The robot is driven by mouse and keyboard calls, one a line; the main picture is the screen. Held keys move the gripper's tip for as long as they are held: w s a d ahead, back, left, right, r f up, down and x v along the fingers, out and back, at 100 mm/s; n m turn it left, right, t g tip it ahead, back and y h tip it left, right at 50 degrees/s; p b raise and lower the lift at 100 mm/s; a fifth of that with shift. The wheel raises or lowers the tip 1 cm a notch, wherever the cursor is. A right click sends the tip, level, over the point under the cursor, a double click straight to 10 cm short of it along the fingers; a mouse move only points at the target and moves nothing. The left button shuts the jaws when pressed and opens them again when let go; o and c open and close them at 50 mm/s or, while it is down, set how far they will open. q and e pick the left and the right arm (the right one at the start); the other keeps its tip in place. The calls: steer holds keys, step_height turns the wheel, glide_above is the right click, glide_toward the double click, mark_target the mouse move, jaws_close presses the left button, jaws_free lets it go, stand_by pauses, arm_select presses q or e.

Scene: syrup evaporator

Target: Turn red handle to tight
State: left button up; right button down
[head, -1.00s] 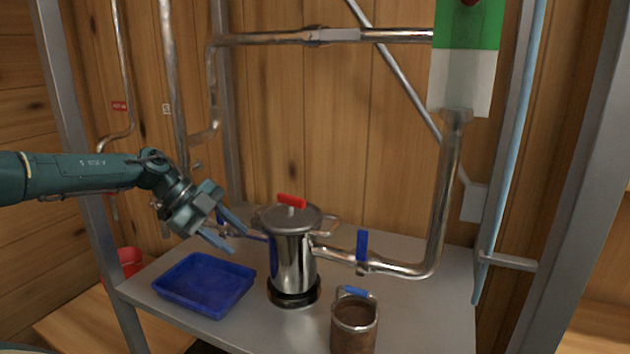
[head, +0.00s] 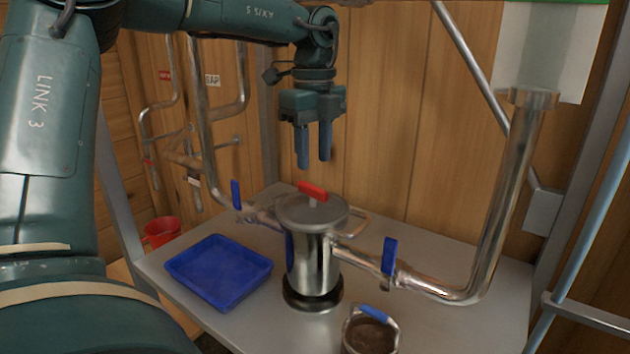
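The red handle (head: 313,191) is a short bar on top of the lid of a steel pot (head: 313,258), which stands on a black base on the metal shelf. My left gripper (head: 314,163) points straight down above the red handle, with its two blue fingers parted and nothing between them. The fingertips appear a little above the handle and apart from it; the exact depth is hard to tell. My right gripper is not in view.
Blue-handled valves (head: 389,257) and (head: 236,195) sit on the pipes either side of the pot. A blue tray (head: 218,270) lies left, a cup with a blue handle (head: 371,333) stands in front. A red bucket (head: 162,231) is further left.

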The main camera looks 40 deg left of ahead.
mark_target(314, 187)
arm_select(q)
step_height(314, 187, down, 6)
steer(key=shift+r, duration=0.1)
steer(key=shift+c, duration=0.3)
jaws_close()
